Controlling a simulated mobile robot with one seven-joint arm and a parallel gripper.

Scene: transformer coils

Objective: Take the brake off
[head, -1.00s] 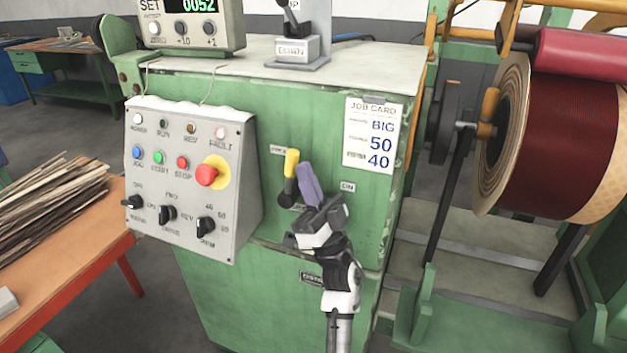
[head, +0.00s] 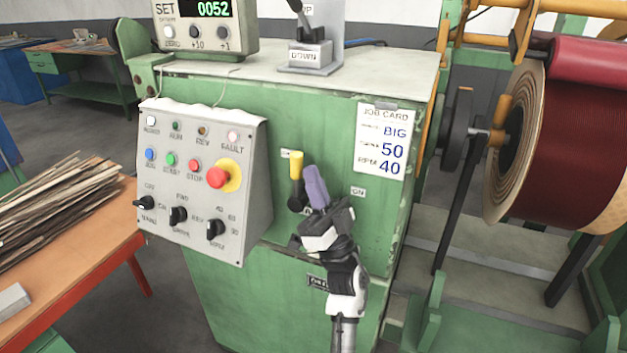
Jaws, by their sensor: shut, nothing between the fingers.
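The brake lever (head: 297,176), a black arm with a yellow grip, stands nearly upright on the front of the green cabinet. A small label, partly hidden by the grip, is at its upper left, and an "ON" label (head: 358,191) is to its right. My gripper (head: 314,180), with purple fingers, is shut and empty. Its fingers are just right of the lever, pointing up; whether they touch it I cannot tell. The lower part of the lever is close to my gripper's body, and any label there is hidden.
A grey control panel (head: 205,225) with knobs and a red stop button (head: 217,177) juts out left of the lever. A job card (head: 381,141) is at upper right. A red-brown coil (head: 575,140) stands at far right. An orange bench (head: 95,265) is at left.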

